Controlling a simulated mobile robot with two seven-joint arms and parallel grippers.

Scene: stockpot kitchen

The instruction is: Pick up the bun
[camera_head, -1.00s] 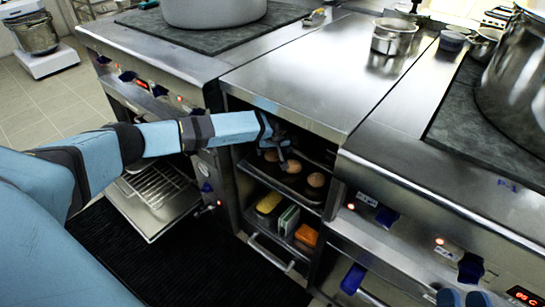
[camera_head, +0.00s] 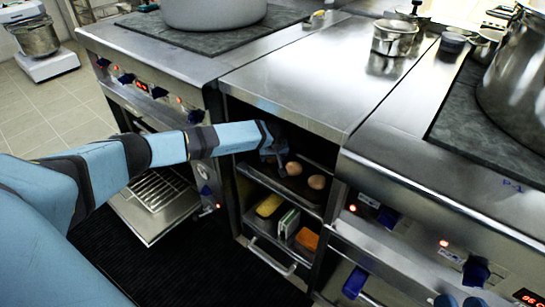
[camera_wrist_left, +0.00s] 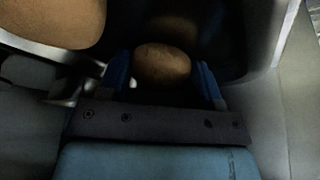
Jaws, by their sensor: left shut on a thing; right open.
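My left gripper (camera_head: 274,152) reaches into the open compartment, over the left part of the dark tray (camera_head: 303,194). In the left wrist view, its blue fingers are shut on a round brown bun (camera_wrist_left: 162,65), one finger on each side. In the head view the gripper hides this bun. Two other buns, a middle one (camera_head: 293,168) and a right one (camera_head: 317,182), lie on the tray. A large bun also shows at the upper left of the wrist view (camera_wrist_left: 50,18). My right gripper (camera_head: 460,301) is open and empty at the bottom right edge.
The steel counter (camera_head: 295,75) overhangs the compartment closely above my left gripper. A lower shelf holds a yellow item (camera_head: 269,205), an orange item (camera_head: 307,239) and thin upright items (camera_head: 288,222). An open oven door (camera_head: 157,205) lies to the left.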

